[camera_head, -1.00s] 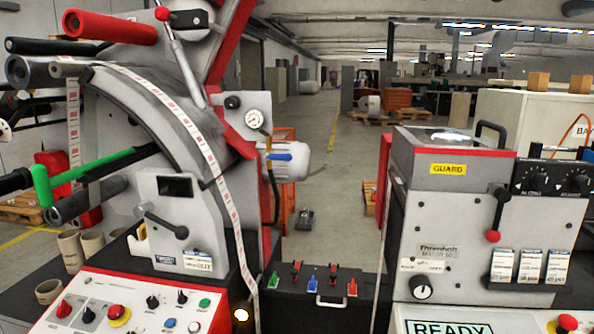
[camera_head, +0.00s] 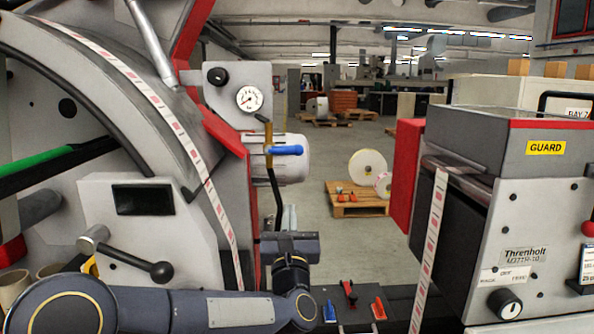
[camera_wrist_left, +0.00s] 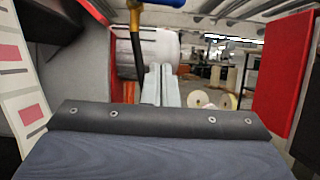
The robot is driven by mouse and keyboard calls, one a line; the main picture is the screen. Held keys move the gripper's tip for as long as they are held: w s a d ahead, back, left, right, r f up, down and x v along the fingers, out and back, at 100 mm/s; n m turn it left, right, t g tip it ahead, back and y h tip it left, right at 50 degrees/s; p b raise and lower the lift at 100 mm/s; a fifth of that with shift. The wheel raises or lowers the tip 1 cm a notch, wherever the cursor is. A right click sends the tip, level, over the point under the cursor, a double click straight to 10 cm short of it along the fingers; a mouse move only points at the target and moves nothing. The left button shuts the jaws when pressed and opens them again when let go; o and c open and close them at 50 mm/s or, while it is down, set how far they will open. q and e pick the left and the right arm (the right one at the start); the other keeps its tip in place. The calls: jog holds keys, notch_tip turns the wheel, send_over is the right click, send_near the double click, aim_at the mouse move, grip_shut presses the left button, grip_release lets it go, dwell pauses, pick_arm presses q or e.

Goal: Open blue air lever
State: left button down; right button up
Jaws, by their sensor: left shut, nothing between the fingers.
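The blue air lever (camera_head: 286,150) points right from a brass valve below the pressure gauge (camera_head: 249,99), on the left machine. A black hose (camera_head: 273,185) hangs from the valve. In the left wrist view, the blue lever (camera_wrist_left: 158,3) shows only at the top edge. My left gripper (camera_head: 286,217) is below the lever and apart from it. Its pale fingers (camera_wrist_left: 161,84) are together with nothing between them, in front of the white motor cylinder (camera_wrist_left: 146,52). My right gripper is not in view.
The left machine's printed web (camera_head: 200,165) runs down left of my gripper. The right machine (camera_head: 540,215) with its red side panel (camera_head: 404,175) stands across the gap. A pallet (camera_head: 357,204) with white rolls stands on the floor beyond. The gap between the machines is open.

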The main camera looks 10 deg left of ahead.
aim_at(283, 150)
pick_arm(q)
jog(key=shift+d+r, duration=0.1)
jog(key=w+a+r+p, duration=0.2)
jog(key=w+r+p, duration=0.3)
jog(key=w+r, duration=0.2)
jog(key=shift+w+a+r, duration=0.2)
jog(key=shift+w+r, duration=0.2)
jog(key=shift+r, duration=0.15)
dwell(0.3)
